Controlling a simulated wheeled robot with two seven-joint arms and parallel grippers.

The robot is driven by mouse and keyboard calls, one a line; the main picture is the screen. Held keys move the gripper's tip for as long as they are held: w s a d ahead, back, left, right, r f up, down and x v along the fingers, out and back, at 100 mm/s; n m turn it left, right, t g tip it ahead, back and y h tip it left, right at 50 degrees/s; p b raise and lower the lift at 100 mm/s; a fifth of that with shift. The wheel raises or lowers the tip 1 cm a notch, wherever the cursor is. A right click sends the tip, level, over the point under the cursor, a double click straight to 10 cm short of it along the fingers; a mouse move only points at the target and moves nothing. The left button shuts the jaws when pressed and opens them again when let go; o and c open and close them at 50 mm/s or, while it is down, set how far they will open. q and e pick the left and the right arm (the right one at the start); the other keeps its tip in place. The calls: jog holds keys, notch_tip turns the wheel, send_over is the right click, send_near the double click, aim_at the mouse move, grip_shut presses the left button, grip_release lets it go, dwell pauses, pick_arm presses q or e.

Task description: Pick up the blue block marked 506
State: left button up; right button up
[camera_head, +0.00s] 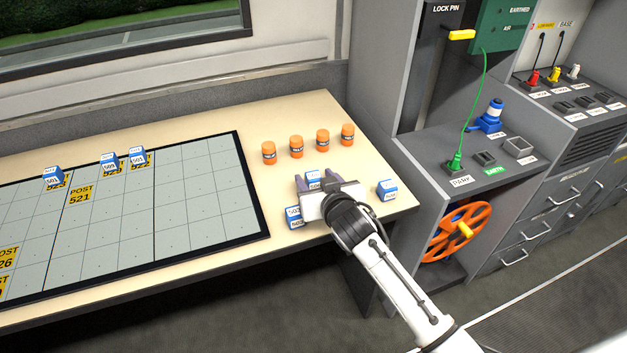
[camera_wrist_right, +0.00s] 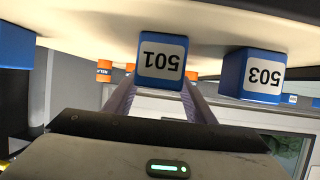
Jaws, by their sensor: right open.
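My right gripper (camera_head: 318,184) is open above the right part of the table. A blue block with a white label (camera_head: 314,177) stands just beyond it, between the lines of its two fingers; in the right wrist view this block (camera_wrist_right: 162,60) reads 501, upside down. A second blue block (camera_head: 293,217) sits left of the gripper and reads 503 in the right wrist view (camera_wrist_right: 252,75). A third blue block (camera_head: 387,191) stands to the right near the table edge; its number is too small to read. I cannot make out 506 on any block. My left gripper is not in view.
Several orange cylinders (camera_head: 296,147) stand in a row behind the blocks. A dark-edged grid board (camera_head: 200,205) with more blue blocks (camera_head: 53,176) fills the table's left. A grey cabinet (camera_head: 415,225) bounds the table on the right.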

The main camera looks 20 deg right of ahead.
jog(key=shift+w+f, duration=0.15)
jog(key=shift+w, duration=0.25)
jog(key=c, duration=1.1)
